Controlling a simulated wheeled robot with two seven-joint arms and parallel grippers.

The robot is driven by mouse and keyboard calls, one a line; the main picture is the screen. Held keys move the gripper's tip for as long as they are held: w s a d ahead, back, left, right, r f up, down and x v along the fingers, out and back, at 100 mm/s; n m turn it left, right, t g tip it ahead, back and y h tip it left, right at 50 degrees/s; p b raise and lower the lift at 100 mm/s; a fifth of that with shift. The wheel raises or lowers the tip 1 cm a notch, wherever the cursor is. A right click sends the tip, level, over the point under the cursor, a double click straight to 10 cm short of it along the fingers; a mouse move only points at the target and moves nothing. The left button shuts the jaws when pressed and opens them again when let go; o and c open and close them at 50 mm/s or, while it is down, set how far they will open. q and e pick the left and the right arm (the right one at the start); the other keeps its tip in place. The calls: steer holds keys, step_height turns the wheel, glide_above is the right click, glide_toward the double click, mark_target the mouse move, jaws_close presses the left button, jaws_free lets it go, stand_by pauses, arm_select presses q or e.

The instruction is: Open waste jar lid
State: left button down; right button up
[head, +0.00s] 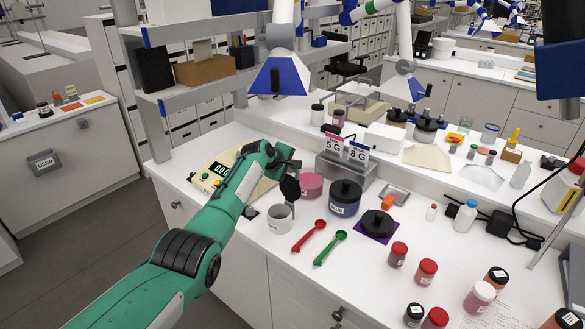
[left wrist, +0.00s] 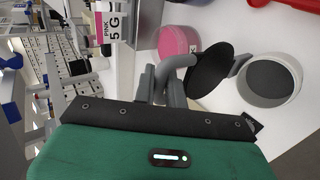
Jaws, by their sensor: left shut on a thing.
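The waste jar (head: 281,221) is a light grey-white cup with a dark inside, standing on the white bench. In the left wrist view the jar (left wrist: 268,98) has its mouth uncovered. Its round black lid (head: 290,187) stands tilted up beside the mouth, and in the left wrist view the lid (left wrist: 210,68) joins the jar by a grey hinge. My left gripper (head: 288,169) is at the lid's far side. In the left wrist view its fingers (left wrist: 163,82) are shut on the lid's curved grey handle (left wrist: 182,62). My right gripper is not in view.
A pink jar (head: 311,186) and a black-lidded jar (head: 345,197) stand close behind. A red spoon (head: 309,236) and a green spoon (head: 330,248) lie to the right. A scale (head: 217,173) sits to the left. Several red-capped jars stand at the front right.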

arm_select(q)
steer(key=c, duration=1.6)
jaws_free()
steer(key=shift+o, duration=0.2)
steer(key=shift+a+r, duration=0.1)
steer(key=b+v, duration=0.2)
steer(key=v, duration=1.1)
steer(key=shift+s+r, duration=0.15)
steer(key=shift+s, duration=0.1)
